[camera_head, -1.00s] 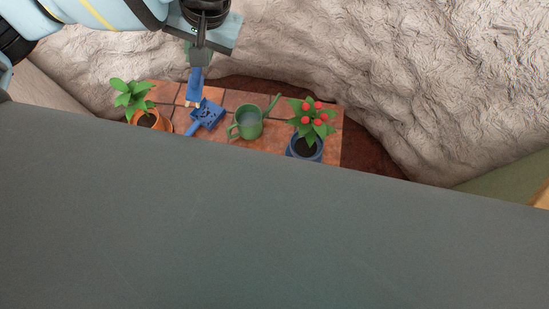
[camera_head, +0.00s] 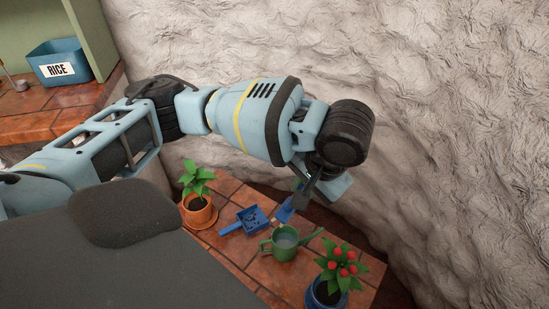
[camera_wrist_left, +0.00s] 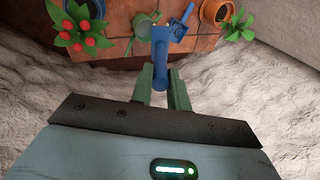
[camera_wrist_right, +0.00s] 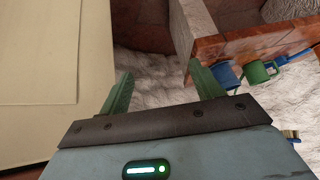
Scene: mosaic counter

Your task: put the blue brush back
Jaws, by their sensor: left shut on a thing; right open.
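My left gripper (camera_head: 303,197) is shut on the blue brush (camera_head: 284,212) and holds it over the back edge of the tiled counter (camera_head: 233,263). In the left wrist view the brush (camera_wrist_left: 160,52) hangs from the closed fingers (camera_wrist_left: 161,85), bristle end away from me. A blue dustpan (camera_head: 252,219) with dark bits in it lies on the counter, left of the brush in the head view. My right gripper (camera_wrist_right: 159,82) is open and empty in the right wrist view, apart from the counter's end; it is out of the head view.
A green watering can (camera_head: 285,244) stands close to the brush. An orange-potted plant (camera_head: 199,214) and a blue pot (camera_head: 325,294) with red flowers stand on either side. A rough pale wall (camera_head: 430,120) rises behind. A blue RICE bin (camera_head: 60,62) sits on another counter at far left.

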